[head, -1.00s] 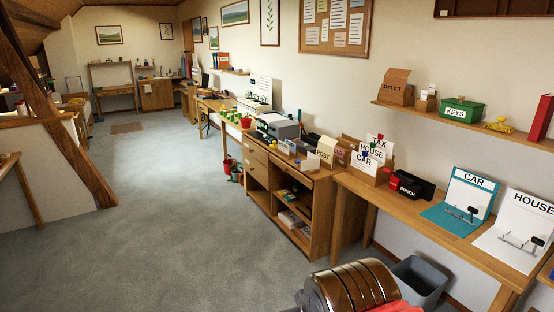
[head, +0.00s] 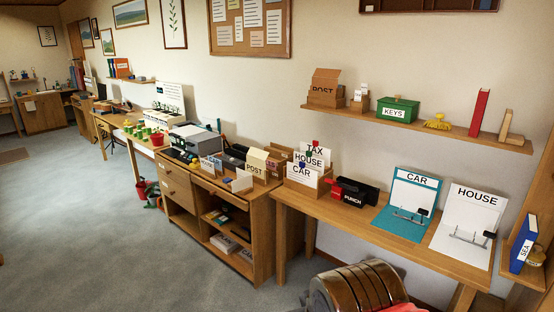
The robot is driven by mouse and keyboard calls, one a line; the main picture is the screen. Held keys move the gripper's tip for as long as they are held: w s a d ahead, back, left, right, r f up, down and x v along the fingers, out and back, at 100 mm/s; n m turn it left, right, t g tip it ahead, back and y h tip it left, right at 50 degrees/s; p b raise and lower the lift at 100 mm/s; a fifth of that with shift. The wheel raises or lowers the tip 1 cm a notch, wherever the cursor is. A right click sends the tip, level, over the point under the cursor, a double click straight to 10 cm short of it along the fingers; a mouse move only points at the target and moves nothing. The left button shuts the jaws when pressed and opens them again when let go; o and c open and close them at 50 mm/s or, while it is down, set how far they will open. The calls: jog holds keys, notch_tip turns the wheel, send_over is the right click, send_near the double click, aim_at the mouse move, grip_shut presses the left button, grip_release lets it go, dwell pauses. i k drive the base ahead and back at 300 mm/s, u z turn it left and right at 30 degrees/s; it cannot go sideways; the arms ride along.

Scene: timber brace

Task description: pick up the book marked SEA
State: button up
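The blue book marked SEA (head: 523,244) stands upright on a wooden shelf unit at the far right edge of the head view, its spine towards me. It leans slightly, and a small brass-coloured object stands just right of it. My gripper is not in view, so its distance from the book cannot be told.
A wooden desk (head: 345,233) runs along the wall with a CAR board (head: 412,195), a HOUSE board (head: 470,222) and a red-black punch (head: 354,191). Above it a wall shelf (head: 385,118) holds a red book (head: 479,111). Grey carpet (head: 75,215) is clear at left.

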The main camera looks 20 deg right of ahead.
aim_at(527, 234)
jog(key=z, duration=0.4)
jog(key=i, duration=0.55)
jog(key=z, duration=0.8)
jog(key=i, duration=0.6)
jog(key=z, duration=0.7)
jog(key=i, duration=1)
jog(key=z, duration=0.1)
